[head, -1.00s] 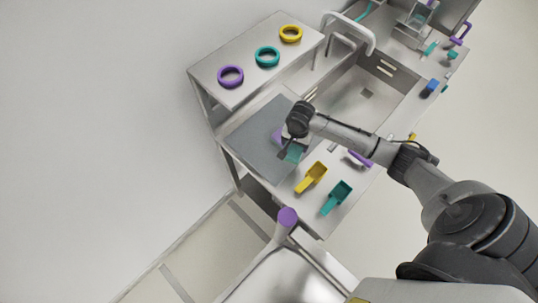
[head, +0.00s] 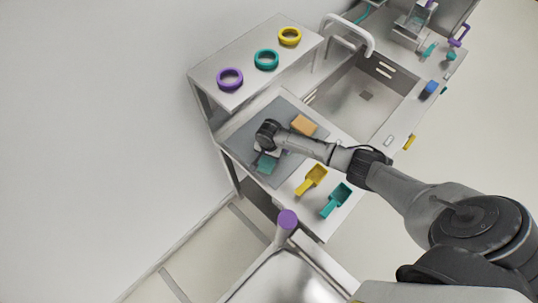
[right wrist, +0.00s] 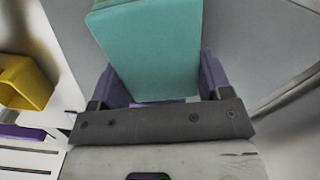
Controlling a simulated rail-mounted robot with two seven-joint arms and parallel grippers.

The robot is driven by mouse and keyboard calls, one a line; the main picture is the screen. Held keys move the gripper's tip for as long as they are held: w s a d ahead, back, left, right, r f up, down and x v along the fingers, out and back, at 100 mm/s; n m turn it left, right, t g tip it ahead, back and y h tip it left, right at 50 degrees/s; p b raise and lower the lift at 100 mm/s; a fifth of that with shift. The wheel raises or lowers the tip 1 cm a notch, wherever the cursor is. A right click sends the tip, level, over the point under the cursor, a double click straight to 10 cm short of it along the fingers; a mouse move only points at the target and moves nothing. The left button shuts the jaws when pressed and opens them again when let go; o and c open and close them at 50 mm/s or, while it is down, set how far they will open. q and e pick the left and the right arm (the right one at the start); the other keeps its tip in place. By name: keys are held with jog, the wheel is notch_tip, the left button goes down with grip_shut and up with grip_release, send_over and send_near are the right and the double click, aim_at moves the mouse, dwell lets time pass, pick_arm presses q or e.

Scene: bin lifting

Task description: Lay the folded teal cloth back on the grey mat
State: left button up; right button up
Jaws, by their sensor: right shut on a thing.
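The folded teal cloth (head: 266,164) is over the front left part of the grey mat (head: 237,135) in the head view. My right gripper (head: 261,156) is shut on it. In the right wrist view the cloth (right wrist: 152,48) sits flat-sided between two purple fingers, and grey surface lies beyond it. I cannot tell whether the cloth touches the mat. My arm hides part of the mat. My left gripper is not in view.
A yellow scoop (head: 312,178) and a teal scoop (head: 335,199) lie on the counter to the right. A raised shelf with rings (head: 230,78) stands behind, and a sink (head: 362,98) lies farther right.

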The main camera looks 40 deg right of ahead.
jog(key=shift+f, duration=0.2)
jog(key=shift+f, duration=0.1)
jog(key=shift+f, duration=0.1)
jog(key=o, duration=0.8)
notch_tip(320, 180, up, 12)
jog(key=shift+r+p, duration=0.2)
jog(key=shift+p, duration=0.2)
